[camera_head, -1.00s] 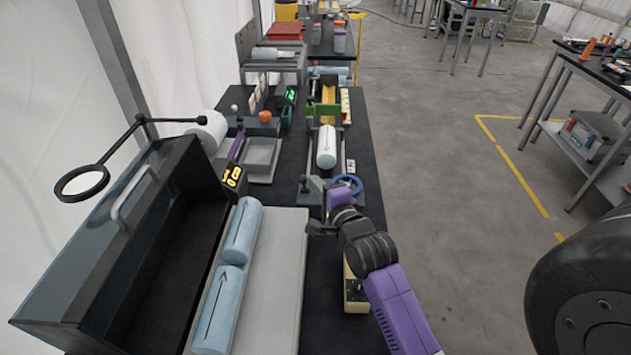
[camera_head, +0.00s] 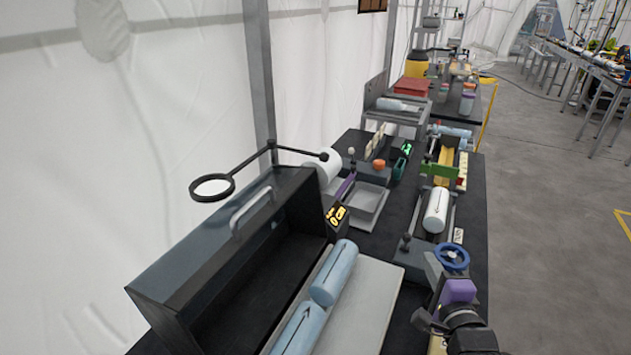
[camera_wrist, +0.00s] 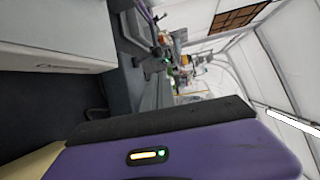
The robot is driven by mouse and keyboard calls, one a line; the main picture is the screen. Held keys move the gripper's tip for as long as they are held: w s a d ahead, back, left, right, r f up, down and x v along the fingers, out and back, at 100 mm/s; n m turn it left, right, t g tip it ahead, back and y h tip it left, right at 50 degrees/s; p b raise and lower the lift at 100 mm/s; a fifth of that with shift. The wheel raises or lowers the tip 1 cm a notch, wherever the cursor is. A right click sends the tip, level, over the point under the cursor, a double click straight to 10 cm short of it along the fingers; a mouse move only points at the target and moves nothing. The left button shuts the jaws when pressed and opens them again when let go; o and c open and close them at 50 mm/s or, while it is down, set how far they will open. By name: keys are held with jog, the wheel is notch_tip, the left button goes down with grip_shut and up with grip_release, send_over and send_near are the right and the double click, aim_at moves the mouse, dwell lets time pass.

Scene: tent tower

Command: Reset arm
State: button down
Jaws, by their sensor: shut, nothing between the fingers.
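My arm shows at the bottom right of the head view, with a purple link and dark joints. My gripper (camera_head: 425,319) is a small dark shape at the left of the arm, low over the bench's right side. It is shut and empty, and its fingers are small and partly hidden. It is just below the blue handwheel (camera_head: 452,257) in the picture, and I cannot tell the gap between them. In the wrist view a purple link of my arm with a small lit indicator fills the bottom; no fingers show there.
The black bench (camera_head: 405,225) carries a dark open box (camera_head: 180,281), light-blue rolls (camera_head: 334,272) on a grey plate (camera_head: 367,305), a white roller (camera_head: 436,210) and a ring (camera_head: 212,187) on a rod. White tent wall stands left. Open floor (camera_head: 560,200) lies right.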

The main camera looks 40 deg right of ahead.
jog(key=s+a+r+n+t+y, duration=0.2)
jog(key=s+a+n+t, duration=0.15)
jog(key=a+n, duration=1.1)
jog(key=s+a+f+n+g+y, duration=0.1)
jog(key=s+a+f+n+y, duration=0.2)
jog(key=s+a+n+y, duration=0.5)
jog(key=s+a+n, duration=0.4)
jog(key=s+a, duration=0.1)
jog(key=a, duration=0.3)
jog(key=shift+y, duration=0.4)
jog(key=shift+d+f+n, duration=0.1)
jog(key=shift+n, duration=0.15)
